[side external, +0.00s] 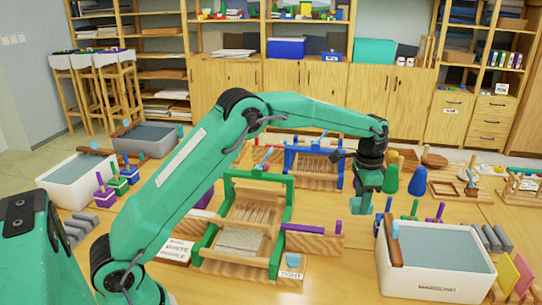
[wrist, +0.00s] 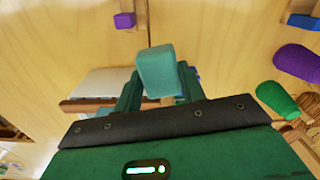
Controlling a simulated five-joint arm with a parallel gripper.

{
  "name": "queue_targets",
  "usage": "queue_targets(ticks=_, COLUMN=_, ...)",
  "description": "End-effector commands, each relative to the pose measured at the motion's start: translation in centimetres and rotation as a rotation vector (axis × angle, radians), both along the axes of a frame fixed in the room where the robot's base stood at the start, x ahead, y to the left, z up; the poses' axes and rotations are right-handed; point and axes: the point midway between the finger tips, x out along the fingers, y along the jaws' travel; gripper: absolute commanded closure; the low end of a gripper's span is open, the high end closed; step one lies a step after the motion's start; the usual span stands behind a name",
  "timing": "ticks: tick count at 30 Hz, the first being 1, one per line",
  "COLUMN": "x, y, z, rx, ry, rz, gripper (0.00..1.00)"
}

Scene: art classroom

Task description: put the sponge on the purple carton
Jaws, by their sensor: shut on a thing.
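My gripper (side external: 364,196) hangs over the table, right of the green-framed loom. It is shut on a teal block, apparently the sponge (wrist: 156,71), which stands out between the fingers in the wrist view. In the side view the sponge (side external: 361,205) is small at the fingertips, above the table. No purple carton is clearly recognizable. A purple shape (side external: 203,199) shows beside my arm and is partly hidden by it. A purple bar (side external: 304,229) lies on a wooden piece beside the loom.
The green loom (side external: 232,262) stands left of my gripper and a blue loom (side external: 315,155) behind. A water-filled white tub (side external: 435,285) is in front right. Green and blue cone-like pieces (side external: 414,184) stand right of my gripper. Bare tabletop (side external: 340,275) lies between loom and tub.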

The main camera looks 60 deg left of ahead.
Motion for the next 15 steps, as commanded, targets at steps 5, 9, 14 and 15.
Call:
queue_targets(ticks=5, x=0.1, y=0.0, z=3.2, rx=0.000, ry=-0.006, rz=0.000, gripper=0.81)
queue_targets(ticks=9, x=0.1, y=0.0, z=7.0, rx=-0.001, ry=-0.007, rz=0.000, gripper=0.81)
queue_targets(ticks=14, x=0.1, y=0.0, z=11.1, rx=0.000, ry=-0.006, rz=0.000, gripper=0.81)
queue_targets(ticks=15, x=0.0, y=0.0, z=11.6, rx=0.000, ry=-0.002, rz=0.000, gripper=0.81)
